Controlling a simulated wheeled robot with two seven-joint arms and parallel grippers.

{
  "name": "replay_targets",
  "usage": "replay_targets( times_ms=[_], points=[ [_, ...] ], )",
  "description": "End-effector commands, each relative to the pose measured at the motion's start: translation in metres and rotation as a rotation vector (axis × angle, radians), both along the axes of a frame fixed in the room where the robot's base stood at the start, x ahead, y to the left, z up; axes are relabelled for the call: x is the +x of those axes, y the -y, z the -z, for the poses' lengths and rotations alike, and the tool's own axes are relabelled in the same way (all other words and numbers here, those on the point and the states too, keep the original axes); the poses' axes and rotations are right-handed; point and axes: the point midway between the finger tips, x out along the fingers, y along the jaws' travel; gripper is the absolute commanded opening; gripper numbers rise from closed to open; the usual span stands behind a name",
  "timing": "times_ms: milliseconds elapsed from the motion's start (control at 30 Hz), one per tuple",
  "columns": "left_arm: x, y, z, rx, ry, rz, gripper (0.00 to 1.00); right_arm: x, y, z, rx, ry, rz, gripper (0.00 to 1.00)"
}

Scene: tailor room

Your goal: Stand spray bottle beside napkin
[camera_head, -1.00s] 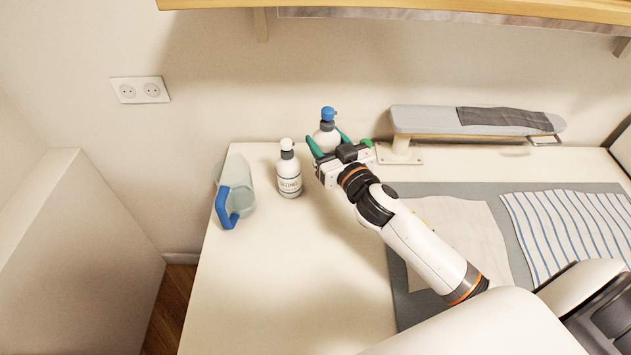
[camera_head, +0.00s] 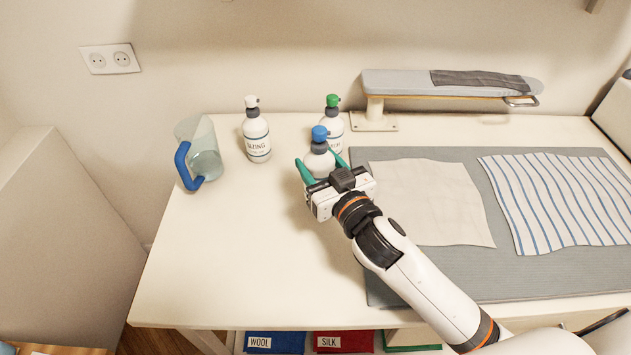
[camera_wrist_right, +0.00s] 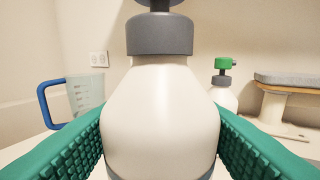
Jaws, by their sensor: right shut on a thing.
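My right gripper (camera_head: 322,172) is shut on a white spray bottle with a blue head and grey collar (camera_head: 319,158). Its green fingers lie on both sides of the bottle, which fills the middle of the right wrist view (camera_wrist_right: 160,110) and looks upright. I cannot tell whether its base touches the table. A plain cream napkin (camera_head: 430,200) lies flat on the grey mat to the right of the bottle. A blue-striped white cloth (camera_head: 560,200) lies further right on the same mat. My left gripper is not in view.
A white-topped bottle (camera_head: 256,135) and a green-topped bottle (camera_head: 332,125) stand behind the held one. A measuring jug with a blue handle (camera_head: 205,155) stands at left. A small ironing board (camera_head: 440,84) is at the back. The front left table (camera_head: 230,250) is clear.

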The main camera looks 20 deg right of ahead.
Motion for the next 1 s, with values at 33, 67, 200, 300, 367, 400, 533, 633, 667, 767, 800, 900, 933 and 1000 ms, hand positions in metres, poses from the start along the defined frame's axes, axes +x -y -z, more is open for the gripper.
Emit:
replay_targets(
  times_ms=[33, 67, 200, 300, 367, 400, 533, 633, 667, 767, 800, 900, 933, 1000],
  points=[
    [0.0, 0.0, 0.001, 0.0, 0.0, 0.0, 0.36, 0.0, 0.0, 0.004, 0.0, 0.001, 0.0, 0.17],
    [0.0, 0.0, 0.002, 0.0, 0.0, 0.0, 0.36, 0.0, 0.0, 0.009, -0.001, 0.0, 0.001, 0.17],
    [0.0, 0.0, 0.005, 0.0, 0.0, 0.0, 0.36, 0.0, 0.0, 0.03, 0.0, 0.0, 0.0, 0.17],
    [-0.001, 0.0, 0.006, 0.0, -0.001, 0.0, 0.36, 0.0, 0.0, 0.037, -0.001, 0.001, -0.001, 0.17],
    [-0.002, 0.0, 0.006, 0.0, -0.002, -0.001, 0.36, 0.0, 0.0, 0.038, -0.001, 0.002, -0.001, 0.17],
    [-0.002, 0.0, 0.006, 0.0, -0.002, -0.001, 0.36, 0.0, 0.0, 0.038, 0.0, 0.003, -0.001, 0.17],
    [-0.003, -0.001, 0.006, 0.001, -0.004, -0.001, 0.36, 0.0, 0.0, 0.037, 0.0, 0.003, -0.001, 0.17],
    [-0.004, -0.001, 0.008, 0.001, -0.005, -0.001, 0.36, 0.0, 0.0, 0.04, 0.001, 0.003, -0.001, 0.17],
    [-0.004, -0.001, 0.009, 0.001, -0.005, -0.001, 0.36, 0.0, 0.0, 0.041, 0.0, 0.002, -0.001, 0.17],
    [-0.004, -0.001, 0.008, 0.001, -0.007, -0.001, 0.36, 0.0, 0.0, 0.042, 0.0, -0.001, 0.0, 0.63],
    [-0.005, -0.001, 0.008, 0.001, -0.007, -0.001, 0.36, 0.0, 0.0, 0.042, 0.0, -0.001, 0.0, 0.69],
    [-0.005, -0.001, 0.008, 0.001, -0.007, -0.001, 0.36, 0.0, 0.0, 0.042, -0.001, -0.001, 0.0, 0.75],
    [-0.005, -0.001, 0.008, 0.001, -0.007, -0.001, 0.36, 0.0, 0.0, 0.042, -0.001, -0.001, 0.0, 0.75],
    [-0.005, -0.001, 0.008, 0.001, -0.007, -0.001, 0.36, 0.0, 0.0, 0.042, -0.001, -0.001, 0.0, 0.75]
  ],
)
